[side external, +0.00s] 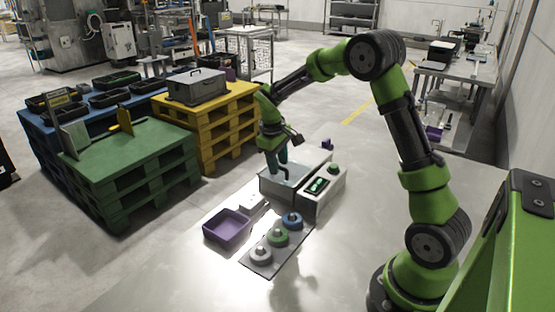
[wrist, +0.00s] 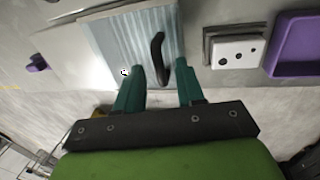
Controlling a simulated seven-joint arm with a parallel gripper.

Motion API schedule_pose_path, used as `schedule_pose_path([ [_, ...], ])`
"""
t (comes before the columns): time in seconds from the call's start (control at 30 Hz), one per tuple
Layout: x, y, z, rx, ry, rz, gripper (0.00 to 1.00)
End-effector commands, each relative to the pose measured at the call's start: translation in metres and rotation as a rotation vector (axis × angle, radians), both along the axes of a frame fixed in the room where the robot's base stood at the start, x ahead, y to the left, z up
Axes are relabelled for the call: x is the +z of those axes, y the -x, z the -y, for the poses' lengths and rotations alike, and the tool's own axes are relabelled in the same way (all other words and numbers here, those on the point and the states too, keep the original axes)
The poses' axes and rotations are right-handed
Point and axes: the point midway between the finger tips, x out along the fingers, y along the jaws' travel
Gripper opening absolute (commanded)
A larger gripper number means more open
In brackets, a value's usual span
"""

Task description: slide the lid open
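The washer (side external: 264,189) is a grey box on the table, below my gripper in the side view. Its lid (wrist: 112,38) is a pale, ribbed, see-through panel in the wrist view. A black curved handle (wrist: 157,45) stands on the lid near its right edge. My gripper (wrist: 160,69) has two teal fingers spread apart, with the lower end of the handle appearing in the gap between their tips. I cannot tell whether either finger touches it. In the side view my gripper (side external: 278,167) points down over the box, and its tips partly hide the lid and handle.
A control box (side external: 318,188) adjoins the washer on the right. A purple tray (side external: 228,226), a white block with holes (side external: 250,202) and a plate (side external: 262,268) with three ringed discs lie in front. A small purple piece (side external: 327,144) sits behind.

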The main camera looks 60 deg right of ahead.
Motion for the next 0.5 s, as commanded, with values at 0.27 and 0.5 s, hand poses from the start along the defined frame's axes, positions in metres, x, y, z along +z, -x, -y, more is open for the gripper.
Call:
schedule_pose_path([
  [0.27,0.0004,0.0000,0.0000,0.000,0.000,0.000,0.04],
  [0.5,0.0007,0.0000,0.0001,0.000,0.000,0.000,0.00],
])
